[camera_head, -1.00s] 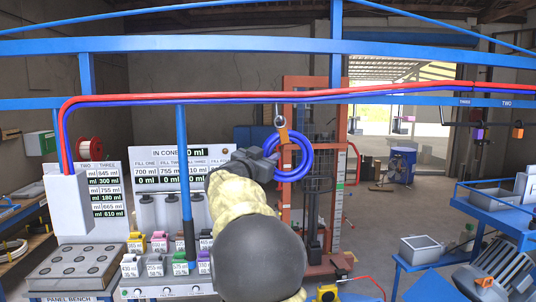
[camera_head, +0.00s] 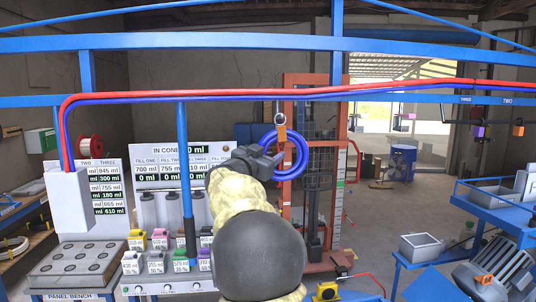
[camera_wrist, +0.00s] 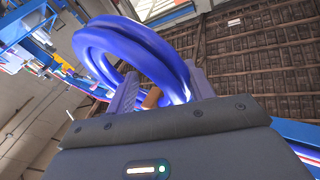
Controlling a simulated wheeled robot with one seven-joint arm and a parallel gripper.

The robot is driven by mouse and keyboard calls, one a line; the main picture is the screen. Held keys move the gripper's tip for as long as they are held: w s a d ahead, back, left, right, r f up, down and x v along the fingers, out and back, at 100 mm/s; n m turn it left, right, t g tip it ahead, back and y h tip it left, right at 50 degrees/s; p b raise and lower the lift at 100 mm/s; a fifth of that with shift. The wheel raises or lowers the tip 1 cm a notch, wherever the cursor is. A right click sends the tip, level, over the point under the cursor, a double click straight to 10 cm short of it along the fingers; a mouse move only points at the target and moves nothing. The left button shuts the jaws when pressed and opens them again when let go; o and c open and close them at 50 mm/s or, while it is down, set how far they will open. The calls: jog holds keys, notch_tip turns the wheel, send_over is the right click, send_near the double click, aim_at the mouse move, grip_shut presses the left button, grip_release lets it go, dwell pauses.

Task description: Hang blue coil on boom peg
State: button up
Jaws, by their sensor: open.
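The blue coil (camera_head: 303,154) is a thick ring of several loops below the overhead boom, at an orange hanging piece (camera_head: 281,132) under a metal ring. My gripper (camera_head: 272,161) is at the coil's left side, its tips partly hidden by my arm. In the wrist view the coil (camera_wrist: 92,47) passes between the two spread fingers of my gripper (camera_wrist: 162,92), and a small tan-orange piece (camera_wrist: 152,98) shows behind it. The jaws are open. I cannot tell whether the coil rests on the peg or still touches a finger.
Red and blue pipes (camera_head: 400,89) run along the boom just above. An orange-red frame (camera_head: 340,215) stands behind the coil. A bench with small coloured containers (camera_head: 160,262) is at lower left, and a blue table (camera_head: 500,212) at right.

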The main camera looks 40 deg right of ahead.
jog(key=shift+f, duration=0.15)
jog(key=shift+s+a+f+b, duration=0.15)
jog(key=shift+a+b, duration=0.25)
jog(key=shift+a, duration=0.15)
jog(key=b+v, duration=0.6)
jog(key=v, duration=1)
jog(key=shift+r, duration=0.25)
jog(key=shift+a, duration=0.1)
